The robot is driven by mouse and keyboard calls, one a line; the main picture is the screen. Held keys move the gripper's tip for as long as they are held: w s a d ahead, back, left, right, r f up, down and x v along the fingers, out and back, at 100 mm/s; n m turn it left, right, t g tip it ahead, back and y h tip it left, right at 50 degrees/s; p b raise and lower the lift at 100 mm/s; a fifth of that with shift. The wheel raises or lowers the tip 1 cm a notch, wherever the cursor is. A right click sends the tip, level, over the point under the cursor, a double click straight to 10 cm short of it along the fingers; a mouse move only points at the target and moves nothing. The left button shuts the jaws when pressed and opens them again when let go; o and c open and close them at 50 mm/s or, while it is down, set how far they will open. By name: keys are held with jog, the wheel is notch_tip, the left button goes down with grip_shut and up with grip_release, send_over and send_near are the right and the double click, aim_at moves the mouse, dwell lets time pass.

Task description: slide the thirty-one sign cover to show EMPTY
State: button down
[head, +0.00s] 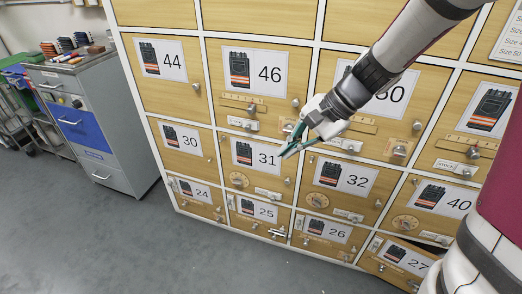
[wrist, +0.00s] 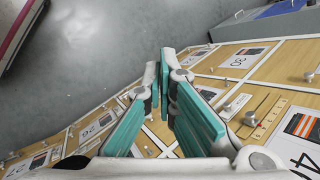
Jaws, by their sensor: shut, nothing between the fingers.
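The door marked 31 (head: 258,158) is in the middle row of the locker wall in the head view. Its small pale sign (head: 268,194) sits low on the door, right of a round dial (head: 238,180); its wording is too small to read. My gripper (head: 284,155) is shut and empty, with its teal fingers over the upper right part of door 31, above and apart from the sign. In the wrist view the fingers (wrist: 163,62) meet near the middle and hide part of the doors behind. I cannot pick out the 31 sign there.
Door 46 (head: 284,72), with a slider and its own sign (head: 243,123), is above. Doors 30 (head: 187,152) and 32 (head: 347,178) flank 31, and knobs stick out around. Door 27 (head: 393,266) looks slightly ajar. A grey cabinet (head: 95,120) stands left; open floor lies in front.

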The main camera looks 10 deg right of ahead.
jog(key=w+d+f+m+t+y+b, duration=0.1)
jog(key=w+d+f+m+b, duration=0.25)
jog(key=w+f, duration=0.45)
jog(key=w+d+f+m+t+y+b, duration=0.1)
jog(key=w+d+f+m+b, duration=0.2)
jog(key=f, duration=0.9)
jog(key=m+t+h+b, duration=0.1)
jog(key=m+t+b, duration=0.2)
jog(key=m+b, duration=0.45)
send_near(273, 198)
jog(key=shift+m, duration=0.8)
jog(key=s+d, duration=0.1)
jog(key=s+d+p, duration=0.1)
jog(key=s+d, duration=0.1)
jog(key=shift+s+f+p, duration=0.2)
jog(key=shift+f+p, duration=0.05)
jog(key=shift+p, duration=0.15)
jog(key=b+x, duration=0.3)
jog(key=x, duration=0.7)
